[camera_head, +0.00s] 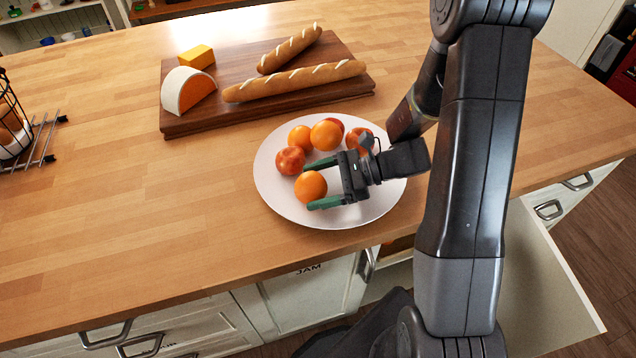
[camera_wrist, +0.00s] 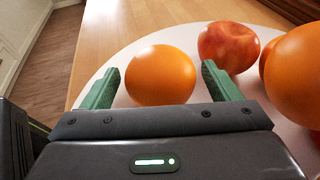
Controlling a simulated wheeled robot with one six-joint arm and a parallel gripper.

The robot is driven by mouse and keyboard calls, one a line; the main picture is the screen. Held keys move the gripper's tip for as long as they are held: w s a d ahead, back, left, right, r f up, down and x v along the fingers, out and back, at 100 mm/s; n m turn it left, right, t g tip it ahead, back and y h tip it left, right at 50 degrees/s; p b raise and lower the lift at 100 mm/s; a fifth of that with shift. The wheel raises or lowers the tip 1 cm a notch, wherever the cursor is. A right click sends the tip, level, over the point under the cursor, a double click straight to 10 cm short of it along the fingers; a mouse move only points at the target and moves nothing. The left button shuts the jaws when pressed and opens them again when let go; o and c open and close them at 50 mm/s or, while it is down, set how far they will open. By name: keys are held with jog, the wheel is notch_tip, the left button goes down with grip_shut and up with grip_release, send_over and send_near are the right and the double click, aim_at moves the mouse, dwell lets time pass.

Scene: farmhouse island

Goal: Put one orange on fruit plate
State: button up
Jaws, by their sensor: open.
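The white fruit plate (camera_head: 285,203) lies near the front edge of the wooden island top. An orange (camera_head: 311,186) is at the front left of the plate, between the green fingertips of my open gripper (camera_head: 316,184). In the wrist view this orange (camera_wrist: 160,75) sits between and just beyond the two fingers (camera_wrist: 157,85), with a gap on each side. Two more oranges (camera_head: 326,135) (camera_head: 300,138) are at the back of the plate. A red apple (camera_head: 290,160) is at its left, and other reddish fruit (camera_head: 359,141) is partly hidden behind my gripper.
A dark cutting board (camera_head: 235,115) behind the plate holds two baguettes (camera_head: 295,81), a cut cheese (camera_head: 187,91) and a yellow block (camera_head: 196,57). A wire basket (camera_head: 12,125) stands at the far left. The counter left of the plate is clear. An open drawer (camera_head: 545,290) is at right.

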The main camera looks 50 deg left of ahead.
jog(key=b+v, duration=0.1)
jog(key=v, duration=1.1)
jog(key=shift+r+b, duration=0.15)
jog(key=shift+b, duration=0.15)
jog(key=p+x, duration=0.1)
jog(key=x, duration=1.1)
jog(key=shift+s+p, duration=0.1)
jog(key=shift+p, duration=0.25)
jog(key=shift+r, duration=0.8)
